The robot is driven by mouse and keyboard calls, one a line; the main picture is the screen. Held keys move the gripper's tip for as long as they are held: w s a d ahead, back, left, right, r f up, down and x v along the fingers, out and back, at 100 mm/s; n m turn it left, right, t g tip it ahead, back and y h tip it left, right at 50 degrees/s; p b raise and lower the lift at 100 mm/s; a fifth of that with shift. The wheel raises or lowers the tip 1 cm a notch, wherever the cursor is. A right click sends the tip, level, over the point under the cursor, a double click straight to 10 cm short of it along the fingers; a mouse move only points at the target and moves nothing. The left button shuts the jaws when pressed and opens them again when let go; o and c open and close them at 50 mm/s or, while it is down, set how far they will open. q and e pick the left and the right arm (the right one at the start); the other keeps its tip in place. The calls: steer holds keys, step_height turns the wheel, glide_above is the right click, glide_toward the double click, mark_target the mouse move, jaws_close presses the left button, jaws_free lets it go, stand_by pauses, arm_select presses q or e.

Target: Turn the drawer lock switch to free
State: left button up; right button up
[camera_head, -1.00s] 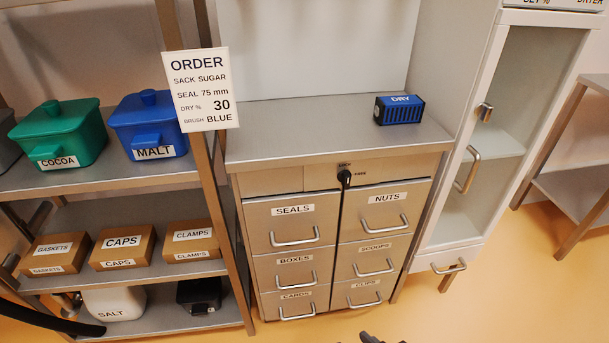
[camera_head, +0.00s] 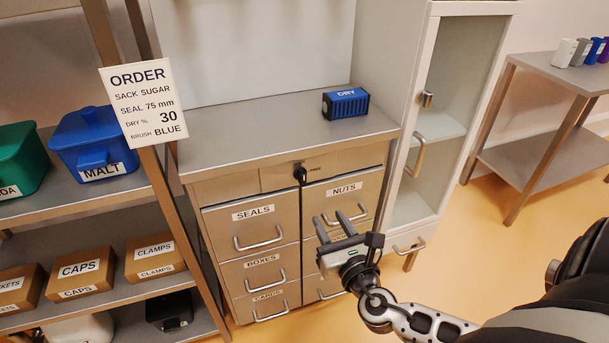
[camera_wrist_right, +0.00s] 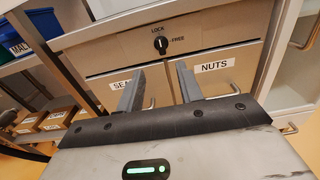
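The drawer lock switch (camera_head: 300,174) is a small black knob on the panel above the labelled drawers. In the right wrist view the switch (camera_wrist_right: 161,44) sits between the words LOCK above it and FREE to its right, with its white mark pointing up toward LOCK. My right gripper (camera_head: 338,221) is open and empty in front of the NUTS drawer (camera_head: 347,198), below the switch and apart from it. In the right wrist view its two fingers (camera_wrist_right: 160,85) point toward the panel. My left gripper is not in view.
A DRY cartridge (camera_head: 346,103) lies on the cabinet top (camera_head: 240,126). A shelf with a blue MALT bin (camera_head: 92,145) and boxes stands left, with an ORDER sign (camera_head: 143,103). A glass-door cabinet (camera_head: 440,120) stands right. Drawer handles (camera_head: 258,239) stick out.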

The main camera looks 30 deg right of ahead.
mark_target(304, 175)
steer(key=x, duration=1.5)
steer(key=shift+w, duration=0.4)
steer(key=shift+r, duration=0.1)
jaws_close()
